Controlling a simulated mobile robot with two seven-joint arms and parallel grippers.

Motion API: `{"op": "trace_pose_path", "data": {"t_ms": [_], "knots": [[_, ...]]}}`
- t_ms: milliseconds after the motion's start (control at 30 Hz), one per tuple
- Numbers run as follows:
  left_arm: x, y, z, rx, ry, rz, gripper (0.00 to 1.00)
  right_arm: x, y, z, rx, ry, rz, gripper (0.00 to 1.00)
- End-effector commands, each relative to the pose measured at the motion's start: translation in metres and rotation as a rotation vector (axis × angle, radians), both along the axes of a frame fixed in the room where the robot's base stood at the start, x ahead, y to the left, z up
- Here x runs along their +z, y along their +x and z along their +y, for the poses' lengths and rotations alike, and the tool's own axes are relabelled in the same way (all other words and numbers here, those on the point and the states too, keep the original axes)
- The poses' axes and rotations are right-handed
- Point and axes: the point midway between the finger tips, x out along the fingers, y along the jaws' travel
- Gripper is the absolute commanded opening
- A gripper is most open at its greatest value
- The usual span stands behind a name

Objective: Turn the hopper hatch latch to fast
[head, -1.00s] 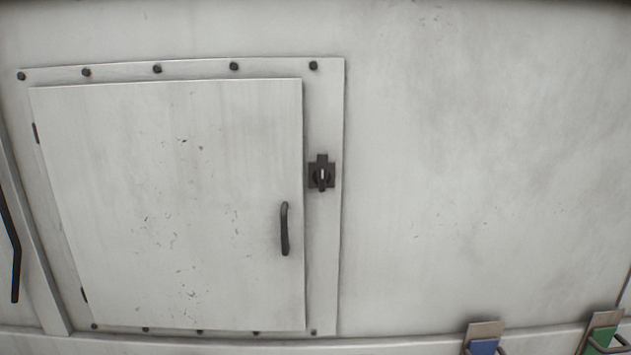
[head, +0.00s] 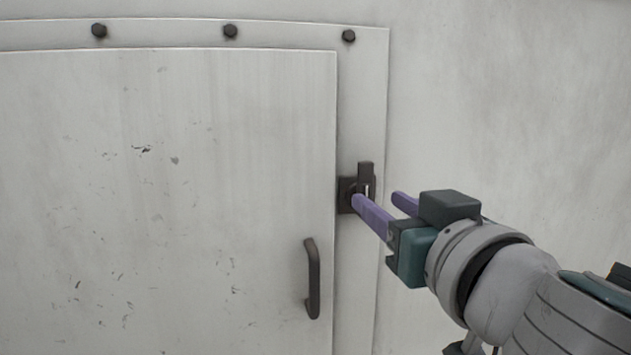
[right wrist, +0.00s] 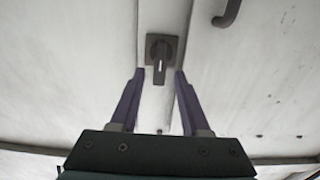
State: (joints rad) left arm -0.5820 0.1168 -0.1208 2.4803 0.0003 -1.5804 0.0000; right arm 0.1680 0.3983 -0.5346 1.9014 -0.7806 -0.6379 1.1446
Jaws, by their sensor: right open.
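The hatch latch (head: 366,174) is a small dark piece on a square plate, on the frame strip right of the hatch door. In the head view a dark bar stands upright above the plate, and a pale mark shows on the latch. In the right wrist view the latch (right wrist: 160,50) lies just beyond the fingertips, about midway between them. My right gripper (head: 376,196) is open, its purple fingers pointing at the latch. One fingertip overlaps the plate in the head view; I cannot tell whether it touches. My left gripper is out of view.
The pale hatch door (head: 180,190) is shut. Its dark handle (head: 312,279) sticks out below and left of the latch. Bolts (head: 230,31) line the frame's top edge. The wall to the right is bare behind my right arm.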

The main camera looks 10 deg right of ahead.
Motion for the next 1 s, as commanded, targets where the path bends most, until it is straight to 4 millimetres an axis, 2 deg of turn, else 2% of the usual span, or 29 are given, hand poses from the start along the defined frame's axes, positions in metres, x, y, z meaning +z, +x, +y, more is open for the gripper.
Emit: {"op": "trace_pose_path", "data": {"t_ms": [100, 300, 667, 1000], "knots": [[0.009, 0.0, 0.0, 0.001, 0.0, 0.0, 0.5, 0.003, 0.018, 0.001, -0.001, -0.002, 0.001, 0.46], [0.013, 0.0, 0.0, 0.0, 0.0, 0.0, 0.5, 0.001, 0.035, 0.001, -0.002, 0.0, 0.001, 0.46], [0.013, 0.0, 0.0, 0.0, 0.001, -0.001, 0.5, -0.001, 0.04, 0.001, -0.001, 0.001, 0.001, 0.46], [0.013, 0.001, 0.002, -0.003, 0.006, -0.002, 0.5, -0.001, 0.039, 0.001, -0.001, 0.0, 0.002, 0.1]]}}
